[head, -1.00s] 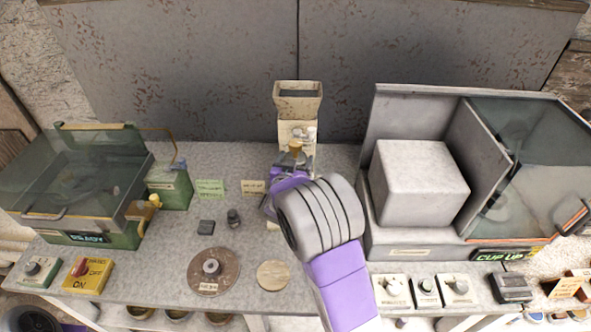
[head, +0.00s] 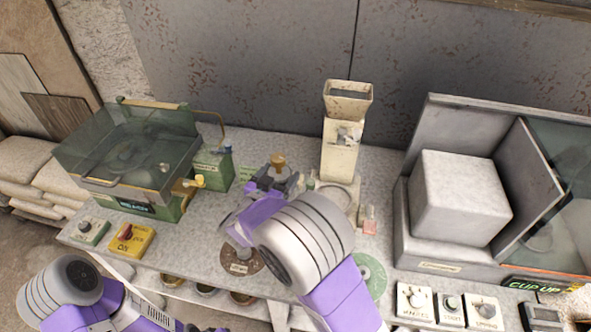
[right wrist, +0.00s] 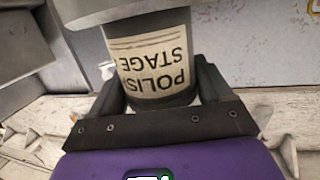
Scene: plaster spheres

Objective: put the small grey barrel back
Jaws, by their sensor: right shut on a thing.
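The small grey barrel (right wrist: 150,95) fills the middle of the right wrist view. Its pale label reads POLISH STAGE upside down. My right gripper (head: 274,182) is shut on it, with a dark finger on either side. In the head view a copper-coloured knob (head: 278,161) shows above the fingers, to the left of the pale hopper tower (head: 339,148). The tower's round foot (head: 351,192) is clear of the barrel. Most of the barrel is hidden by the fingers and hand in the head view. My left arm is at the lower left; its gripper is mostly cut off by the bottom edge.
A green glass-lidded machine (head: 130,155) stands at left, with a yellow switch box (head: 131,240) in front. A grey cabinet with a block (head: 462,197) fills the right.

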